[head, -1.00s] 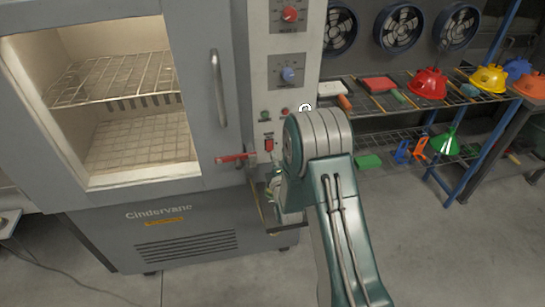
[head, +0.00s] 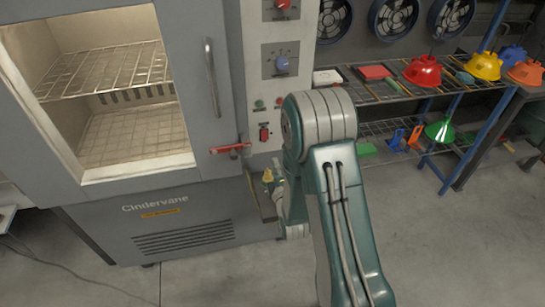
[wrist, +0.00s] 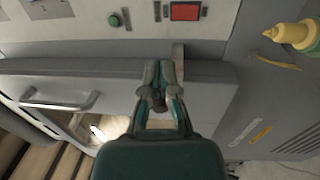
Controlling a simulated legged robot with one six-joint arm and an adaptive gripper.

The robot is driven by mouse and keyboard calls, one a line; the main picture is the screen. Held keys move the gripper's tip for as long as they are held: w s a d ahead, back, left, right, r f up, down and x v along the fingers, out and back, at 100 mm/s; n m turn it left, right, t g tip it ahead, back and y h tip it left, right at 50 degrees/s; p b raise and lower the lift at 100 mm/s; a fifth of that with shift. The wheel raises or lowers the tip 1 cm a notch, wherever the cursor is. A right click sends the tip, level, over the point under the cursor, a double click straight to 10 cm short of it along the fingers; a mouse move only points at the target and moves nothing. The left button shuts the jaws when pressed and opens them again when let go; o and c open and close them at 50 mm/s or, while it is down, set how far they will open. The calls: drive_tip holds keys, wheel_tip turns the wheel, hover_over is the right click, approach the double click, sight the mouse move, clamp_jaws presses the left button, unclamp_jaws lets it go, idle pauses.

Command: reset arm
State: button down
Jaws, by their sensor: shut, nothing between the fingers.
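My gripper (wrist: 160,92) is shut and empty in the wrist view, in front of the grey oven's front. In the head view my arm's links hide most of it, low beside the oven's control column. The oven (head: 185,235) has a glass door with a vertical handle (head: 211,80), which also shows in the wrist view (wrist: 60,100). A red latch lever (head: 230,148) sticks out at the door's right edge. The gripper covers part of the door edge in the wrist view, so I cannot tell whether it touches anything.
A small side ledge (head: 253,192) by the oven holds a yellow-topped item (head: 267,176), close to my arm; a yellow nozzle shows in the wrist view (wrist: 290,34). The front floor is open.

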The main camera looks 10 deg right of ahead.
drive_tip(key=s+r+m+g, duration=0.4)
drive_tip(key=r+m+g, duration=0.4)
drive_tip(key=r, duration=0.5)
drive_tip(key=s+r+m+g, duration=0.3)
drive_tip(key=s+m, duration=0.2)
drive_tip(key=s, duration=0.7)
drive_tip(key=s+r+m+g, duration=0.2)
drive_tip(key=s+m, duration=0.3)
drive_tip(key=s, duration=0.7)
drive_tip(key=shift+s+r+g, duration=0.35)
drive_tip(key=shift+r+g, duration=0.05)
drive_tip(key=shift+r, duration=0.45)
